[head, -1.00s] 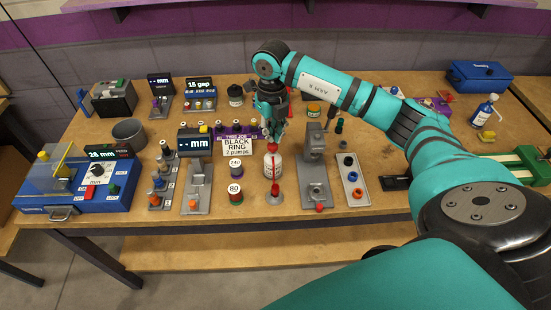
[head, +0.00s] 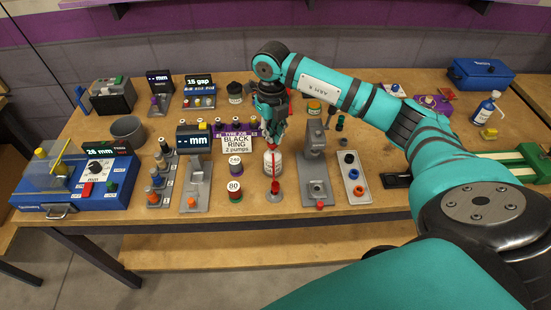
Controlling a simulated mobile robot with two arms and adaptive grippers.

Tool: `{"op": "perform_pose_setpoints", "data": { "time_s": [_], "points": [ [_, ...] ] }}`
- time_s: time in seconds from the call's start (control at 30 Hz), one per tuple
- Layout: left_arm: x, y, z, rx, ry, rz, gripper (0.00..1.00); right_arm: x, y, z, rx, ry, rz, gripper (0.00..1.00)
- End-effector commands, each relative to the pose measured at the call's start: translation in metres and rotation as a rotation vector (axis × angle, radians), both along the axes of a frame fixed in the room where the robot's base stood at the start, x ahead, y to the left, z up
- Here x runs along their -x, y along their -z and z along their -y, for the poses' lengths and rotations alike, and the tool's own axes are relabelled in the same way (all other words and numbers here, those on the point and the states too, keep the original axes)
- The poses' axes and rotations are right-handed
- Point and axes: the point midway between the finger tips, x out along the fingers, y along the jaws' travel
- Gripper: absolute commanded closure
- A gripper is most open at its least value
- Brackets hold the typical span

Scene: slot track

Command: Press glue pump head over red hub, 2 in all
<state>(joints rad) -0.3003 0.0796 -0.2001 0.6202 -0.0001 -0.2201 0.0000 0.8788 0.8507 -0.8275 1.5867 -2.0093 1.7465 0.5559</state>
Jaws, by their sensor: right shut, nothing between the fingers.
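The glue bottle (head: 272,164) is white with a red stripe and stands upright near the middle of the bench. The red hub (head: 275,187) sits on a small round grey base just in front of the bottle. My right gripper (head: 271,142) is shut with nothing between its fingers and points down over the bottle's top. Its fingertips are at the pump head, which they mostly hide; I cannot tell whether they touch it or how far down it is. My left gripper is not in view.
A sign (head: 237,143) reads "BLACK RING 2 pumps". Spools (head: 235,185) stand left of the bottle, and a grey press (head: 316,175) stands close on its right. A blue feeder (head: 90,185) is at the far left. Bare bench lies along the front edge.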

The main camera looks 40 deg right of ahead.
Motion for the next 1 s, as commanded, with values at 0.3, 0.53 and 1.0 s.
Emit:
{"op": "perform_pose_setpoints", "data": {
  "time_s": [0.3,0.53,1.0],
  "points": [
    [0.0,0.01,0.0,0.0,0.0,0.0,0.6,0.0,0.013,0.0,0.001,0.0,-0.001,1.0],
    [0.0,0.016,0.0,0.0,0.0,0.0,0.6,0.001,0.022,0.0,0.0,0.0,-0.002,1.0],
    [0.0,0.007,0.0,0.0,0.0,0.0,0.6,0.001,0.01,0.0,0.0,-0.001,-0.004,1.0]
  ]
}}
